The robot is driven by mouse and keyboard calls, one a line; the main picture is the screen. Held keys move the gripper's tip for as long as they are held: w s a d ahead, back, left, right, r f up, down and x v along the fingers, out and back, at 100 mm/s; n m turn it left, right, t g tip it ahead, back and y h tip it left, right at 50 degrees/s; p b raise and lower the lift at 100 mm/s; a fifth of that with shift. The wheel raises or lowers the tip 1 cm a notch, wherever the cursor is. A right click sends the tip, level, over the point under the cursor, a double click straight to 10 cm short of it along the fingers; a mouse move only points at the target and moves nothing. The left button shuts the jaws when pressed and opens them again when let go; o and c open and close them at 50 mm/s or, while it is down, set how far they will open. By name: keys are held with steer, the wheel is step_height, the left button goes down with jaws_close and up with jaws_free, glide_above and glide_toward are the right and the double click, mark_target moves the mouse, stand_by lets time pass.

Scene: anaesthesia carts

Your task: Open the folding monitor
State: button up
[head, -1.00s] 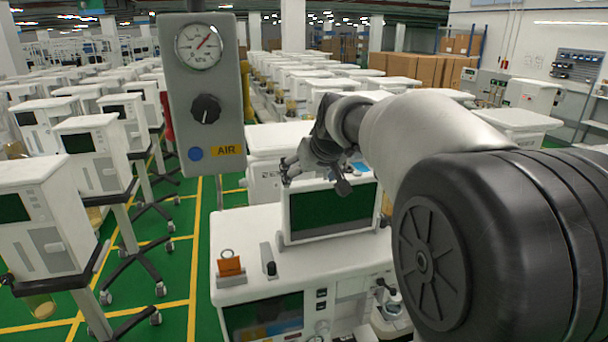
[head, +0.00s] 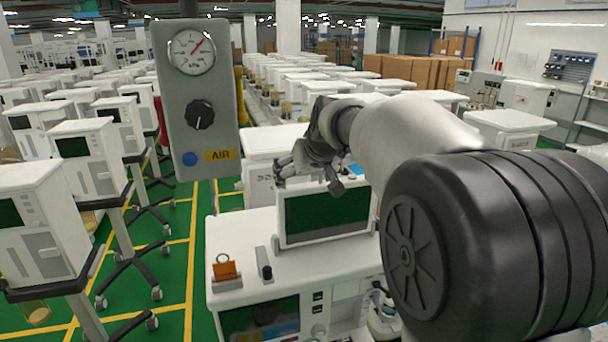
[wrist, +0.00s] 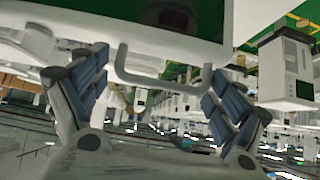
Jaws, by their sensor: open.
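The folding monitor (head: 328,211) stands upright, slightly tilted, on the white top of the anaesthesia cart (head: 240,238). Its dark green screen faces my head camera. My gripper (head: 281,174) is at the monitor's top left edge, partly hidden behind my wrist. In the wrist view, my gripper's two fingers (wrist: 158,86) are spread wide. A grey U-shaped handle (wrist: 160,83) on the monitor's edge reaches into the gap between them. The fingers look apart from the handle, with room on both sides. The monitor's dark screen (wrist: 150,12) fills the top of that view.
A grey AIR gauge panel (head: 197,125) hangs at the left front. An orange tag (head: 225,270) and a small black knob (head: 265,270) sit on the cart top left of the monitor. Rows of white carts (head: 85,165) stand at the left, with green floor between them.

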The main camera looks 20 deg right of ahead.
steer(key=v, duration=1.2)
steer(key=shift+r, duration=0.1)
